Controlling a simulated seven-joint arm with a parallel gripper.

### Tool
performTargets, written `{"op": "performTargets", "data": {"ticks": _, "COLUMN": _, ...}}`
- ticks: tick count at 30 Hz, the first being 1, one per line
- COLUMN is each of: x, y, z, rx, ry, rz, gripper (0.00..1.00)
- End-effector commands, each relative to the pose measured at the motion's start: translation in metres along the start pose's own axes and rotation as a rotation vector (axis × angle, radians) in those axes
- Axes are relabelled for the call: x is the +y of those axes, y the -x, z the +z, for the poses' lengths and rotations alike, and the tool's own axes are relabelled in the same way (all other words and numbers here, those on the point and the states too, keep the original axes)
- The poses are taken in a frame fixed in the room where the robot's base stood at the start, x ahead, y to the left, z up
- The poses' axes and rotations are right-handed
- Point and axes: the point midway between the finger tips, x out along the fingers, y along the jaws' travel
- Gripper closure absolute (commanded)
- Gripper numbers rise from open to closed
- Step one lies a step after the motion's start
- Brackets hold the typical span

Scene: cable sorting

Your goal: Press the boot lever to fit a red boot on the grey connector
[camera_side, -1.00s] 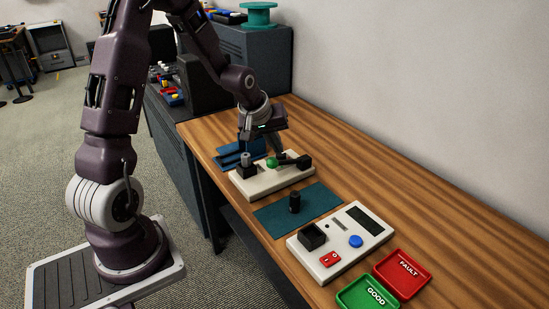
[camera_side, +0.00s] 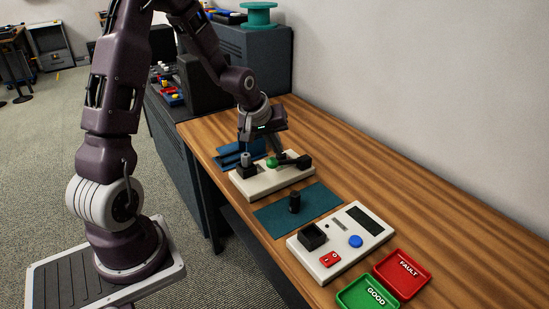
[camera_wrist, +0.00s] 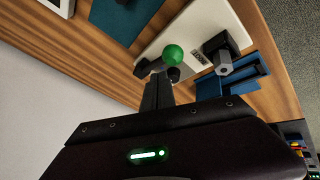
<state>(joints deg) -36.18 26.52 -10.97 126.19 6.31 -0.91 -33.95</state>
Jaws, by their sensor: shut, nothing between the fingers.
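The boot lever has a green ball knob (camera_side: 272,162) on a dark arm, with a black pivot block (camera_side: 304,162), on a cream base plate (camera_side: 262,186). The knob also shows in the wrist view (camera_wrist: 173,54). The grey connector (camera_side: 245,158) stands upright in a black holder at the plate's left end; the wrist view shows it too (camera_wrist: 223,66). My gripper (camera_side: 279,151) is shut and empty, pointing down just behind the knob. In the wrist view its fingertips (camera_wrist: 161,80) are close to the knob; I cannot tell whether they touch. No red boot is visible.
Blue trays (camera_side: 236,151) lie beyond the plate. A teal mat (camera_side: 270,220) with a black cylinder (camera_side: 295,203) lies in front, then a tester (camera_side: 322,262) with a blue button. Red FAULT (camera_side: 424,281) and green GOOD (camera_side: 345,301) trays stand at front right. Wood along the wall is clear.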

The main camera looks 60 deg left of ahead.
Motion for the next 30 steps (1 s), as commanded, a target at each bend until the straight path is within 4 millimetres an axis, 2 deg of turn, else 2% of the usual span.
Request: {"op": "performTargets", "data": {"ticks": 30, "x": -0.0066, "y": -0.0094, "z": 0.0066, "rx": 0.0, "ry": 0.0, "rz": 0.0, "gripper": 1.0}}
